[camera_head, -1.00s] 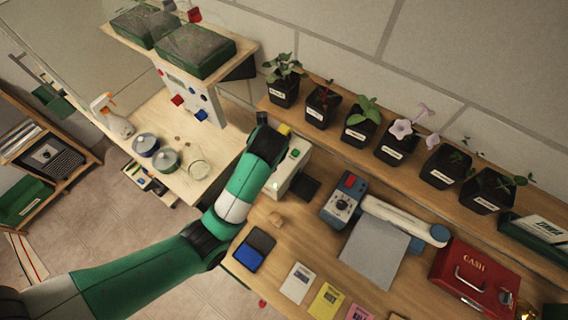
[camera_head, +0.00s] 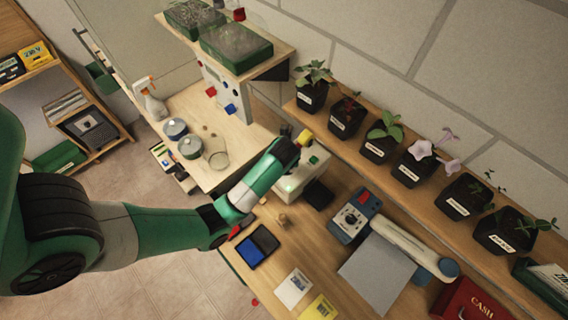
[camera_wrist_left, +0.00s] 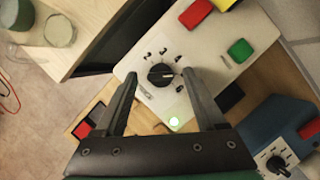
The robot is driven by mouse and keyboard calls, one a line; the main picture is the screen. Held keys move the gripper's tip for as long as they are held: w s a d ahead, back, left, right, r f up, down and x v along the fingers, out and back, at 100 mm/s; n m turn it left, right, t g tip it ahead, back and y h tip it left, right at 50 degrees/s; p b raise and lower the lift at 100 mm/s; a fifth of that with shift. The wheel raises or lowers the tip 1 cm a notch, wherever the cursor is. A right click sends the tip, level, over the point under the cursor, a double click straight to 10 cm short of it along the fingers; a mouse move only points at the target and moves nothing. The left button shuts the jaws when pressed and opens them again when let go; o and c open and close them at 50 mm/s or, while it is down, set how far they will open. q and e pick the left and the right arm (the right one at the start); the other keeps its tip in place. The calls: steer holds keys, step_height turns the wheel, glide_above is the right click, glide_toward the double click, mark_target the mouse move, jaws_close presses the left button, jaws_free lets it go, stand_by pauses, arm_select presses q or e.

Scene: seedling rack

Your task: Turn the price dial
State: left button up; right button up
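A cream box (camera_head: 305,181) stands on the bench. In the left wrist view, its sloped face (camera_wrist_left: 212,62) carries a round black dial (camera_wrist_left: 161,75) ringed by small dark marks, with red, yellow and green buttons and a lit green lamp (camera_wrist_left: 174,122). My left gripper (camera_wrist_left: 160,80) is open, its two fingers on either side of that dial with gaps between. I cannot tell its height above the face. In the head view my left gripper (camera_head: 284,152) covers part of the box and hides the dial. A blue-grey device (camera_head: 354,215) also has a dial (camera_wrist_left: 278,165). My right gripper is not in view.
A tablet-like item (camera_head: 257,247), a grey sheet (camera_head: 378,272) and a red cash box (camera_head: 474,301) lie on the bench. Potted seedlings stand on the shelf (camera_head: 396,188) behind. Jars and a spray bottle (camera_head: 151,101) stand on the lower bench at left.

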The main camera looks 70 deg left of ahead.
arm_select(q)
jaws_close()
steer(key=shift+w+r+n, duration=0.1)
steer(key=shift+n, duration=0.2)
steer(key=n+g, duration=0.1)
steer(key=n, duration=0.2)
steer(key=shift+w+g, duration=0.15)
steer(key=shift+g, duration=0.15)
steer(key=shift+w+n+g, duration=0.1)
steer(key=shift+n+g, duration=0.6)
steer(key=shift+n, duration=1.4)
steer(key=shift+o, duration=0.3)
jaws_free()
